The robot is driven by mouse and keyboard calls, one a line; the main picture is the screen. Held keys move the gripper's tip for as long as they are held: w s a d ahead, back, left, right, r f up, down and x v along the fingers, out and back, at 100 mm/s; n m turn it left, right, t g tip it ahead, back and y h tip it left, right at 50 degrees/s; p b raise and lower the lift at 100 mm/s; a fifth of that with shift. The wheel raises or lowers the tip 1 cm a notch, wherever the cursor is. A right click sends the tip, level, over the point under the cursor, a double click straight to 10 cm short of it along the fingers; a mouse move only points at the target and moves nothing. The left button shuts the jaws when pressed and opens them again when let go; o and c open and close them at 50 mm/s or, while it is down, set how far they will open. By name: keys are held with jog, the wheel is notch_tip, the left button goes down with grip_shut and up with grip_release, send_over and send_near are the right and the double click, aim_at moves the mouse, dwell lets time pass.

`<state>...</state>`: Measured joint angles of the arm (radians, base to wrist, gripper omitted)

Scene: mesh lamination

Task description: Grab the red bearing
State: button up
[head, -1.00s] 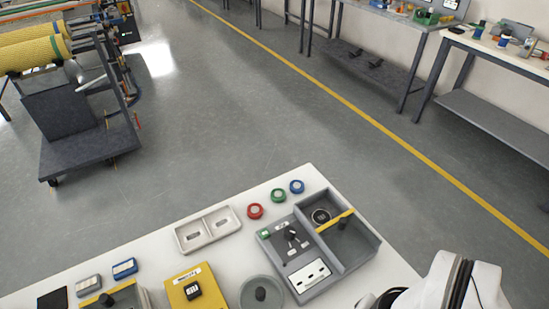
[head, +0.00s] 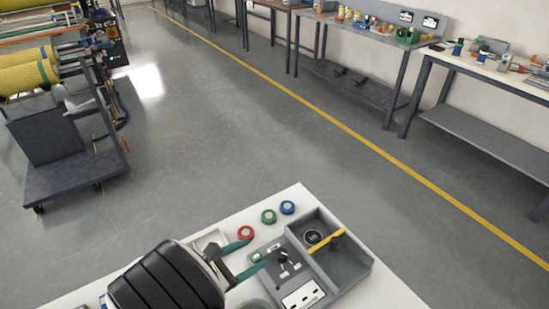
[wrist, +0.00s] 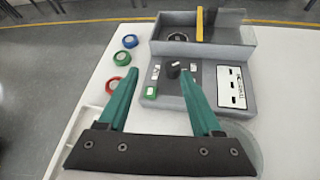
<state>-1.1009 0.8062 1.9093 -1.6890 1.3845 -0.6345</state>
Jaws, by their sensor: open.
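The red bearing (head: 246,232) is a small ring lying flat on the white table, in a row with a green bearing (head: 269,216) and a blue bearing (head: 288,208). In the wrist view the red bearing (wrist: 122,86) is just left of my left finger, with the green (wrist: 121,58) and blue (wrist: 130,41) ones beyond. My gripper (head: 258,252) is open, with two teal fingers and nothing between them. It also shows in the wrist view (wrist: 160,74), its fingers pointing toward the grey fixture. The red bearing is outside the fingers; whether the left one touches it cannot be told.
A grey fixture box (head: 349,270) with a yellow bar stands right of the bearings, close ahead of my fingers. A pale tray (wrist: 68,148) lies at left, mostly hidden by my arm in the head view. The table edge runs just behind the bearings.

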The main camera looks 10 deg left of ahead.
aim_at(245, 234)
jog(key=a+f+n+y, duration=0.1)
jog(key=a+n, duration=0.1)
jog(key=s+a+f+n+t+y, duration=0.1)
jog(key=a+f+n, duration=0.1)
jog(key=a, duration=0.1)
jog(key=s+a+f+n+t+y, duration=0.1)
jog(key=a+f+n, duration=0.1)
jog(key=a, duration=0.1)
jog(key=shift+s+a, duration=0.15)
jog(key=shift+a, duration=0.05)
jog(key=shift+w+a+f+t+y, duration=0.2)
jog(key=shift+w+f+t+y, duration=0.15)
jog(key=shift+w, duration=0.1)
jog(key=x, duration=1.4)
jog(key=shift+w+d, duration=0.2)
jog(key=shift+d, duration=0.1)
grip_shut()
